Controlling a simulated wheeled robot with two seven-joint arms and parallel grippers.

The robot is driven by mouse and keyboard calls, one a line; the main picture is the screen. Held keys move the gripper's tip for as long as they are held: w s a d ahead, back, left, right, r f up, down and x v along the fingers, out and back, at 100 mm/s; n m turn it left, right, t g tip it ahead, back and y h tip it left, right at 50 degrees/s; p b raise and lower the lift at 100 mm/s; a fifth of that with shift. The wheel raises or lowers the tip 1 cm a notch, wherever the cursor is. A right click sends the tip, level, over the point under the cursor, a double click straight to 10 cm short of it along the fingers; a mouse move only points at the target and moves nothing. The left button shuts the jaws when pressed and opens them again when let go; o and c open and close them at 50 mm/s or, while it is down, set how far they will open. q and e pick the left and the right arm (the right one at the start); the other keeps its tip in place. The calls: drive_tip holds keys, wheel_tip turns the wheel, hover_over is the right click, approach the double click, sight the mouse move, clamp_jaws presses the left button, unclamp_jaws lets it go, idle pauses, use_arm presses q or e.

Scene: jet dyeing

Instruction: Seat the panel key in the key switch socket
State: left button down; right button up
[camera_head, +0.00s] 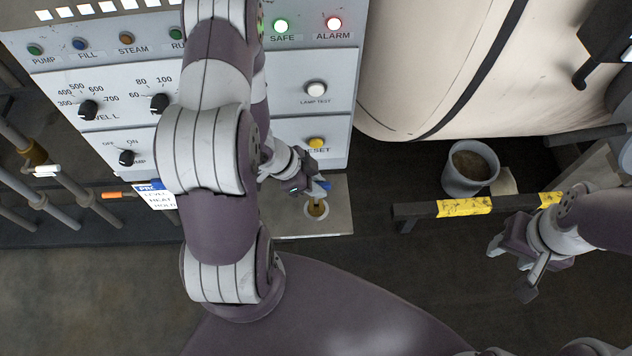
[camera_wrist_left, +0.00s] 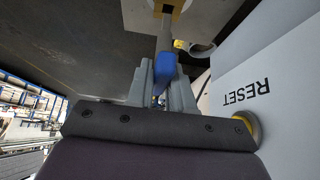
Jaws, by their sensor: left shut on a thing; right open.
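The panel key has a blue head (camera_wrist_left: 164,66) and a grey shaft (camera_wrist_left: 165,36). My left gripper (camera_wrist_left: 163,88) is shut on the blue head in the left wrist view. The shaft points at the brass key switch socket (camera_wrist_left: 169,7), cut off by the top edge; I cannot tell whether its tip is inside. In the head view my left gripper (camera_head: 311,187) is just above the socket (camera_head: 316,209), which has a pale ring on a metal plate (camera_head: 338,221). A bit of blue key (camera_head: 325,185) shows there. My right gripper (camera_head: 512,268) is open and empty at the right.
The control panel (camera_head: 290,95) stands behind the socket plate, with a yellow RESET button (camera_head: 316,143) close to my left gripper. A grey cup (camera_head: 470,167) stands behind a dark rail with yellow tape (camera_head: 464,207). A large cream drum (camera_head: 440,60) fills the back right.

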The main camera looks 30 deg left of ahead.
use_arm(q)
drive_tip(key=shift+r, duration=0.1)
idle(0.5)
drive_tip(key=shift+f+b, duration=0.95)
drive_tip(key=shift+f, duration=0.85)
drive_tip(key=c, duration=0.9)
unclamp_jaws()
